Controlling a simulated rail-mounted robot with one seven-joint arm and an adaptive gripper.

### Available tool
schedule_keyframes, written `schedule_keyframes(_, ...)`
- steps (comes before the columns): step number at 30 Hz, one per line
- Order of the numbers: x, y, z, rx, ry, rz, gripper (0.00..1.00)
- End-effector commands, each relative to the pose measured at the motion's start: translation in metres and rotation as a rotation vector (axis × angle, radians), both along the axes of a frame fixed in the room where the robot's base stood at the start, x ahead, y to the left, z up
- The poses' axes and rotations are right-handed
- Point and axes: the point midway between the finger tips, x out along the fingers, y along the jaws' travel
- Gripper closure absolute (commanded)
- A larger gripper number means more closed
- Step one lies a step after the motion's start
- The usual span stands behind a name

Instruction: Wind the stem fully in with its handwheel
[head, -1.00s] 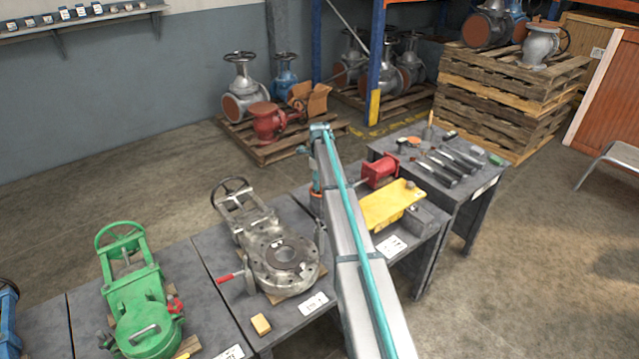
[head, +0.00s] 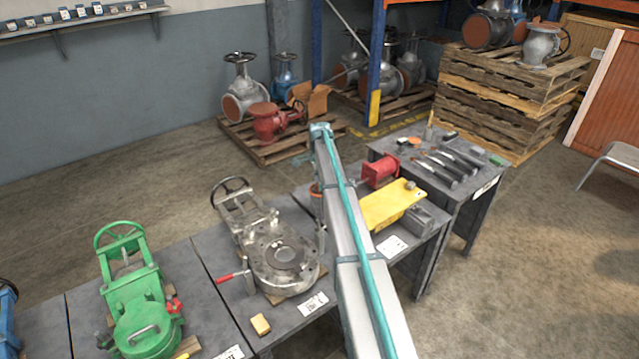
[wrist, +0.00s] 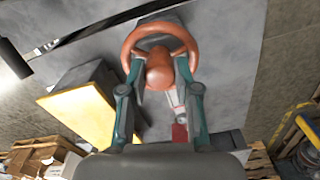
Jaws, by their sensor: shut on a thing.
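The orange-red handwheel (wrist: 160,32) is at the top middle of the wrist view, with a rounded hub (wrist: 160,73). My gripper (wrist: 160,66) has one finger on each side of the hub, with the tips at the lower rim, and is shut on the wheel. Beyond it, a pale stem (wrist: 174,98) and a red part (wrist: 179,132) show partly between the fingers. In the head view the red body (head: 380,170) lies on the bench right of my arm. A bit of the handwheel (head: 315,190) shows left of my arm; my fingers are hidden there.
A yellow plate (head: 390,204) on a grey block lies close to the red body. Hand tools (head: 450,164) lie on the right bench. A grey flanged valve (head: 284,262) and a green valve (head: 140,295) stand on benches at left.

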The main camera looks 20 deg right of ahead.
Motion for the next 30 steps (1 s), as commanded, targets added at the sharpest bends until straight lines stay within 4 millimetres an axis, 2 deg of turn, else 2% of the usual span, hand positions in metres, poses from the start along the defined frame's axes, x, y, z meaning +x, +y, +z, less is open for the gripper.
schedule_keyframes(30,-0.0020,-0.0003,0.0002,0.001,-0.001,0.967,1.00)
